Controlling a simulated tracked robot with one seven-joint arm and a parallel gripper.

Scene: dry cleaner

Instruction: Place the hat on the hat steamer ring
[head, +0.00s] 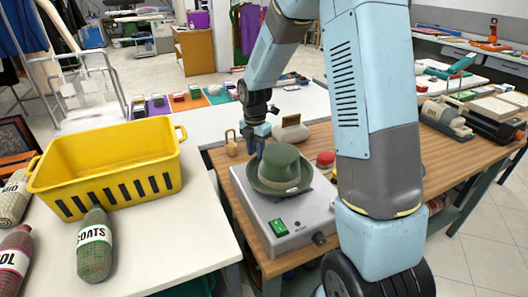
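A green felt hat (281,166) with a paler band sits upright, brim down, over the top of the grey metal steamer box (262,207). The steamer ring is hidden under the hat, so I cannot tell how well the brim is centred on it. My gripper (257,148) points down at the hat's back left edge, close to or touching the brim. Its fingertips are small and partly hidden by the hat, so I cannot tell whether they hold the brim.
The steamer has a green switch (279,228) and a black knob (319,239) in front. A red-topped object (325,159) and a wooden-handled item (231,144) stand close by. A yellow basket (110,165) and labelled rolled bundles (95,246) occupy the white table at left.

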